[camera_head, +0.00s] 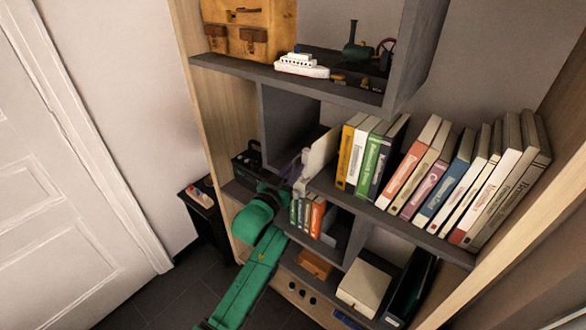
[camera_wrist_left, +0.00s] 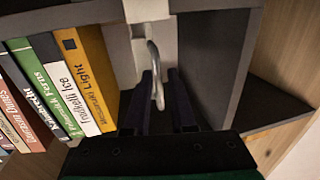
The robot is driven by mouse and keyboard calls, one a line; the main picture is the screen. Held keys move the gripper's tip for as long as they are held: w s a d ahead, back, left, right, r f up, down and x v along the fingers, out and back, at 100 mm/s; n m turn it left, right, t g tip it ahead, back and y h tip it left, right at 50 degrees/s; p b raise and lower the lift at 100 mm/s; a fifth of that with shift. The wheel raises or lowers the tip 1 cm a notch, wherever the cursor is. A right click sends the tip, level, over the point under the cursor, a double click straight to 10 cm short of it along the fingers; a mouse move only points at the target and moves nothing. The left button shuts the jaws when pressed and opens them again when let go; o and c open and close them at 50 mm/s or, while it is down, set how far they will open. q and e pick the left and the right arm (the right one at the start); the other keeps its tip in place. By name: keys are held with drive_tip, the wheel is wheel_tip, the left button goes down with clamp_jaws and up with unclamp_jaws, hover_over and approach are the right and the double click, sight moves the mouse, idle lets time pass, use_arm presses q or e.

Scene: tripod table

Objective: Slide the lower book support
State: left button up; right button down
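The book support is a pale upright plate (camera_head: 322,150) at the left end of the book row on the middle shelf. In the left wrist view its pale bracket (camera_wrist_left: 146,12) carries a curved grey handle (camera_wrist_left: 154,62) that hangs down. My left gripper (camera_head: 297,182) is at the shelf's left end, close to the support. In the left wrist view its dark fingers (camera_wrist_left: 163,82) are apart, with the handle's lower end showing between them. I cannot tell whether they touch it. My right gripper is in neither view.
Leaning books (camera_head: 430,175) fill the middle shelf (camera_head: 400,226). A toy ship (camera_head: 301,65) and a brown case (camera_head: 250,25) stand above. Small books (camera_head: 311,216) and a pale box (camera_head: 364,287) are below. A white door (camera_head: 60,170) is at left.

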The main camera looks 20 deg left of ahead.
use_arm(q)
drive_tip(key=shift+d, duration=0.1)
clamp_jaws()
idle(1.2)
